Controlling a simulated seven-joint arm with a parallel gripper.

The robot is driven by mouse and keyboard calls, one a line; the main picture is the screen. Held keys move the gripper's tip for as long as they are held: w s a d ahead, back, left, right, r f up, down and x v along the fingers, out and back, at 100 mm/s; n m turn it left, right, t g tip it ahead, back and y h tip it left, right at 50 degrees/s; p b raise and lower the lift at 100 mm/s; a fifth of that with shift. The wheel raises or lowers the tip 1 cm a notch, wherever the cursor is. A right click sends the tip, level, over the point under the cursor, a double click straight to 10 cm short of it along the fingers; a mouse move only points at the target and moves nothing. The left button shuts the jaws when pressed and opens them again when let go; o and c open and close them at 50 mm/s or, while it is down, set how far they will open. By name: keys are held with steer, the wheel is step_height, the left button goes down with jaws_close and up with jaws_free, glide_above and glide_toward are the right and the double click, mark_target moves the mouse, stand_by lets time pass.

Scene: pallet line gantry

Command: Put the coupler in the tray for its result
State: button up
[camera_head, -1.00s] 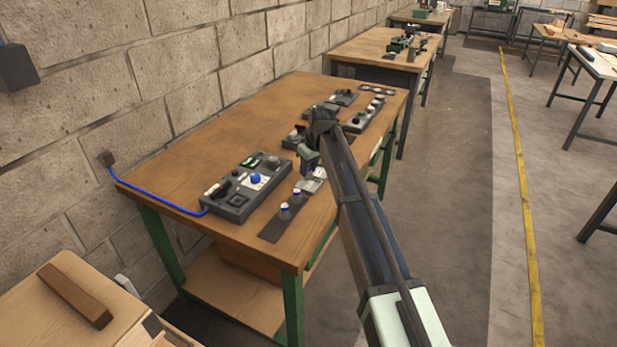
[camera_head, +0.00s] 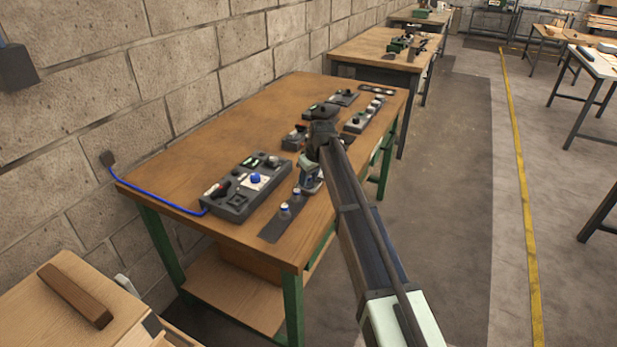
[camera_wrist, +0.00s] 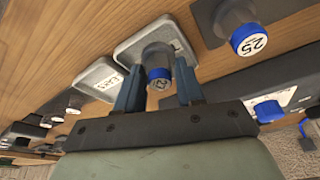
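The coupler (camera_wrist: 158,76), a grey body with a blue numbered cap, is between the two blue fingers of my gripper (camera_wrist: 158,68) in the wrist view. The fingers appear closed on its sides. It is over a light grey tray (camera_wrist: 125,50), whose label is mostly hidden by the coupler and a finger. I cannot tell whether the coupler touches the tray floor. A second grey tray (camera_wrist: 84,92), labelled LEAKS, lies to the left.
A test unit (camera_head: 247,187) with a blue knob is left of my gripper. More devices (camera_head: 363,115) stand farther along the bench. The bench's left rear is clear.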

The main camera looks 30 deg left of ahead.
steer(key=shift+r, duration=0.1)
steer(key=v, duration=1.2)
stand_by(0.4)
